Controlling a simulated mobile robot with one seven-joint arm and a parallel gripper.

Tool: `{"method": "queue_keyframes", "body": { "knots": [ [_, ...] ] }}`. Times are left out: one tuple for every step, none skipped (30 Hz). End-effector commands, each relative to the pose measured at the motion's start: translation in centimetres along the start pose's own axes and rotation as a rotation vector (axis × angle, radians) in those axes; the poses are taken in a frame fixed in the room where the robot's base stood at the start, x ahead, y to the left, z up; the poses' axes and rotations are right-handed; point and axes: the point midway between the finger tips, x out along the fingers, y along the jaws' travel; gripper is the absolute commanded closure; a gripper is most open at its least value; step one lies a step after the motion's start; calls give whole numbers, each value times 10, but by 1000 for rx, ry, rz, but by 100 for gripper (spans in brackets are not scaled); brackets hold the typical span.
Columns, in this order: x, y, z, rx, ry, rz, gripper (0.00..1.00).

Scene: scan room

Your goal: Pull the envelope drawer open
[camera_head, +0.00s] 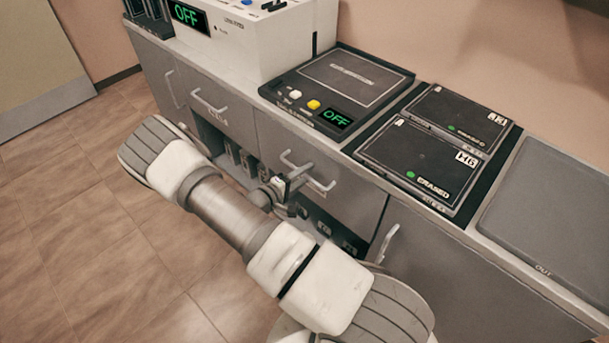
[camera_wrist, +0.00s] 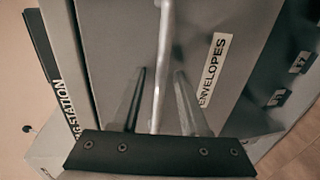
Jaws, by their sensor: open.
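The envelope drawer (camera_head: 350,194) is a grey front under the counter, with a pale bar handle (camera_head: 310,174). It looks shut, flush below the counter edge. In the wrist view its front (camera_wrist: 192,30) carries a white label reading ENVELOPES, and the handle (camera_wrist: 164,40) runs up the middle. My gripper (camera_head: 285,187) is at the handle, partly hidden behind my arm in the head view. In the wrist view my gripper (camera_wrist: 160,78) is open, one finger on each side of the handle bar, with gaps visible between them.
Another drawer with a handle (camera_head: 213,103) is to the left. Open shelves (camera_head: 240,160) with dark items lie below. A cupboard handle (camera_head: 388,243) is at the right. The counter holds an OFF-display panel (camera_head: 342,80), two ERASED cassettes (camera_head: 424,160) and an OUT tray (camera_head: 553,215). The floor (camera_head: 90,210) is clear at left.

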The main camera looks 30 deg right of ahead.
Motion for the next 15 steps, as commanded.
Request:
{"method": "queue_keyframes", "body": {
  "knots": [
    [0, 0, 0, 0, 0, 0, 55],
    [0, 0, 0, 0, 0, 0, 55],
    [0, 0, 0, 0, 0, 0, 55],
    [0, 0, 0, 0, 0, 0, 55],
    [0, 0, 0, 0, 0, 0, 55],
    [0, 0, 0, 0, 0, 0, 57],
    [0, 0, 0, 0, 0, 0, 63],
    [0, 0, 0, 0, 0, 0, 68],
    [0, 0, 0, 0, 0, 0, 75],
    [0, 0, 0, 0, 0, 0, 81],
    [0, 0, 0, 0, 0, 0, 86],
    [0, 0, 0, 0, 0, 0, 93],
    [0, 0, 0, 0, 0, 0, 99],
    [0, 0, 0, 0, 0, 0, 100],
    [0, 0, 0, 0, 0, 0, 100]
  ]
}}
